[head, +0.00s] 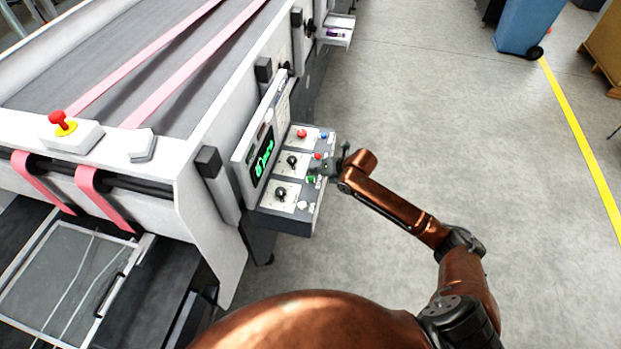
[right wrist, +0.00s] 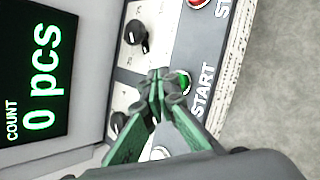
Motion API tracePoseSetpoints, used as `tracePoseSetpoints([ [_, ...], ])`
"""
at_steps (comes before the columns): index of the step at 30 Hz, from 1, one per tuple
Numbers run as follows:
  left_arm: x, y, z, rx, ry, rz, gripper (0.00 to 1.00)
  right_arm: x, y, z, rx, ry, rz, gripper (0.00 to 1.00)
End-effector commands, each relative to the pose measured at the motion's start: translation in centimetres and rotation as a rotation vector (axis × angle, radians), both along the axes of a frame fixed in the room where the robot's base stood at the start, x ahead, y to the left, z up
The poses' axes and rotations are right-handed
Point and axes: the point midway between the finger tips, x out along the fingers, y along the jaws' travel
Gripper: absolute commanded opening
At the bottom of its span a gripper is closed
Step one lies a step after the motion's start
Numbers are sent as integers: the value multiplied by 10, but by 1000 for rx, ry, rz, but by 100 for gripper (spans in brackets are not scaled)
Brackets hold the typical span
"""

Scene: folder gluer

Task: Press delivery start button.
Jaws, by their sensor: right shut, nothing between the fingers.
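The control panel (head: 291,181) juts from the side of the machine, with knobs and coloured buttons on its top. A green button (right wrist: 186,80) sits beside the printed word START in the right wrist view; it also shows in the head view (head: 311,179). My right gripper (right wrist: 161,84) is shut and empty, its fingertips over the panel just beside the green button and partly covering it. I cannot tell whether they touch the panel. In the head view my right gripper (head: 322,170) is at the panel's right edge. My left gripper is out of view.
A display (right wrist: 37,75) reads COUNT 0 pcs. Black knobs (right wrist: 136,35) and a red button (right wrist: 198,3) are close by. A red emergency knob (head: 60,120) stands on the machine. The floor right of the panel is clear; a blue bin (head: 527,25) stands far off.

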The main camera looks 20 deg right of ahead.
Motion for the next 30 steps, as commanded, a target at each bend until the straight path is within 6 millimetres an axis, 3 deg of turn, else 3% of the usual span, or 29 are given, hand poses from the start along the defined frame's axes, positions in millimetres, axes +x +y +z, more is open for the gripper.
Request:
tracePoseSetpoints([
  [30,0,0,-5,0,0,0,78,0,0,-8,0,0,0,0],
])
